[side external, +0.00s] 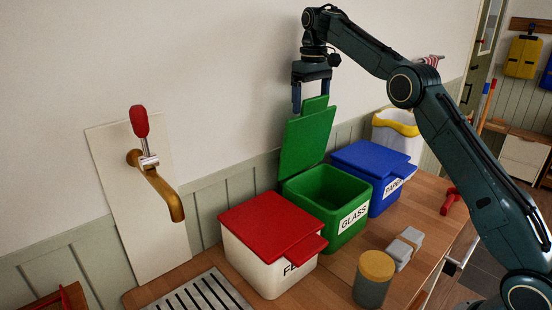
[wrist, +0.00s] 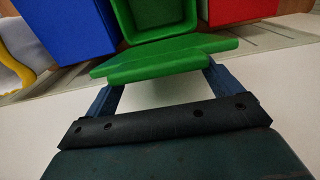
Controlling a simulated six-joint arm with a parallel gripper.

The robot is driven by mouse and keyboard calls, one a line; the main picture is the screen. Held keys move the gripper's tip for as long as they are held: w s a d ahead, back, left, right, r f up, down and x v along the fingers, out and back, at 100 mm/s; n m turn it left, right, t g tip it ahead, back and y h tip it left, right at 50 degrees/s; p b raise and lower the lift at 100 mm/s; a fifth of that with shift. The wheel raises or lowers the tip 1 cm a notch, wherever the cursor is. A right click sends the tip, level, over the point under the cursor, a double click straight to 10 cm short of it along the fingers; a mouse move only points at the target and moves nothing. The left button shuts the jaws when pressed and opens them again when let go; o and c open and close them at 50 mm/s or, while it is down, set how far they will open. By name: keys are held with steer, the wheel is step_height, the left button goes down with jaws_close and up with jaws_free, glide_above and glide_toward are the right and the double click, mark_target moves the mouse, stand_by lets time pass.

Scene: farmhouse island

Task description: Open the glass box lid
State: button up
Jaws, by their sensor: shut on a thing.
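The green glass box (side external: 325,200) stands on the counter with a "GLASS" label on its front. Its green lid (side external: 306,142) is raised and stands nearly upright at the back edge, so the box's empty-looking inside shows. My gripper (side external: 312,100) is above the box, shut on the tab at the lid's upper edge. In the wrist view the lid (wrist: 165,60) lies between the two fingers of my gripper (wrist: 158,80), and part of the open box (wrist: 125,18) shows beyond it.
A white box with a shut red lid (side external: 272,222) stands left of the glass box. A blue box (side external: 370,165) labelled paper stands right, its lid shut. A grey jar (side external: 373,285) and a grey wrapped block (side external: 404,248) are in front. The wall is close behind.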

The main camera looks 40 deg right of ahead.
steer(key=shift+w+f, duration=0.1)
steer(key=shift+f, duration=0.1)
steer(key=o, duration=1.1)
steer(key=shift+r, duration=0.15)
steer(key=shift+s, duration=0.4)
